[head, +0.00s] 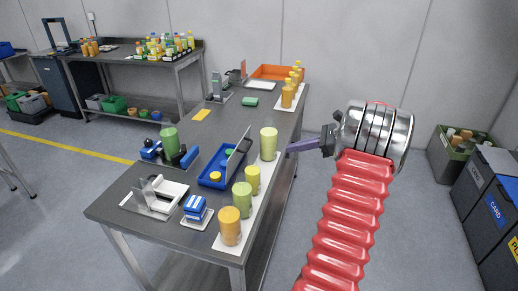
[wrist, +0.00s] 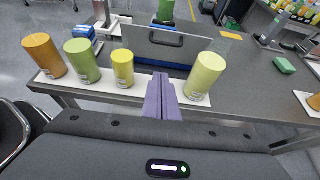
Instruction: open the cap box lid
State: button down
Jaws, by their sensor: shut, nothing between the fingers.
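The cap box (head: 210,182) is a blue open-topped tray on the grey bench, with a yellow cap and a green cap showing inside. Its grey lid (head: 238,158) stands raised, steeply tilted, along the box's right side, so the box is uncovered. In the wrist view the lid (wrist: 150,46) is a wide upright panel with a dark handle, and it hides most of the blue box (wrist: 145,68) behind it. My gripper (head: 288,151) has purple fingers, shut and empty, off the bench's right edge. In the wrist view the fingers (wrist: 159,80) point at the lid, apparently short of it.
A row of containers lines the bench edge: orange (head: 230,228), green (head: 242,200), yellow (head: 253,180) and pale green (head: 268,145). The pale green one (wrist: 204,76) stands close right of my fingers, the yellow one (wrist: 123,69) to their left. A blue clamp-like device (head: 183,158) stands behind the box.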

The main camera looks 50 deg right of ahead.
send_near(249, 147)
jog(key=shift+s+f+x, duration=0.3)
jog(key=shift+f+x, duration=0.35)
jog(key=shift+x, duration=2.5)
jog(key=shift+w+a+r+g+h, duration=0.35)
jog(key=shift+w+r+g, duration=0.25)
jog(key=shift+w+r, duration=0.1)
jog(key=shift+w+a+r, duration=0.15)
jog(key=shift+w+r, duration=0.05)
jog(key=shift+w, duration=0.2)
jog(key=shift+s, duration=0.15)
